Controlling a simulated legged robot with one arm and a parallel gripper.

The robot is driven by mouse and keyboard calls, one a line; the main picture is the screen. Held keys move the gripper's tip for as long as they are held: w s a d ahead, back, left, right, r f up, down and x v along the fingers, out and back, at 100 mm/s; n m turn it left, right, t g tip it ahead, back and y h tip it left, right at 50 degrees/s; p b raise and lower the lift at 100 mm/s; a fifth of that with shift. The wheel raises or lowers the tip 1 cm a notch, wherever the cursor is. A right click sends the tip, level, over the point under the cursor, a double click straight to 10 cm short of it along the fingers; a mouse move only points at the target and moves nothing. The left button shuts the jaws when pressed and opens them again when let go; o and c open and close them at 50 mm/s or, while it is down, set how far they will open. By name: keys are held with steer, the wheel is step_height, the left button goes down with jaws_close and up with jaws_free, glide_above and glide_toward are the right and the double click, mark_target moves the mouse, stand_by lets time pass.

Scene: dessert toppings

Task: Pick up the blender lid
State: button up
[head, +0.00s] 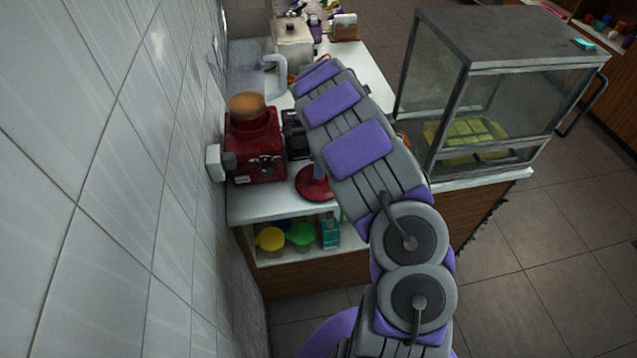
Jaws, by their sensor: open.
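A round red disc (312,188), which looks like the blender lid, lies on the white counter in the head view, right of the red blender base (256,150). A small blue-purple piece (319,171) shows just above the disc; I cannot tell what it is. My arm covers the disc's right side. The clear blender jar (246,62) with its pale handle stands on the base, with something orange at its bottom. My gripper is hidden behind my own arm, so its distance from the disc does not show.
A tiled wall (120,150) runs close on the left. A glass display case (490,95) stands right of my arm. A pale square container (292,42) stands at the back. Yellow (270,239) and green (300,234) bowls sit on the shelf below. The floor (560,270) at right is clear.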

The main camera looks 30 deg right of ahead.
step_height(320, 180, down, 4)
steer(key=shift+s+b, duration=0.15)
steer(key=shift+b, duration=0.3)
steer(key=c, duration=0.8)
steer(key=shift+c, duration=0.2)
steer(key=shift+r, duration=0.15)
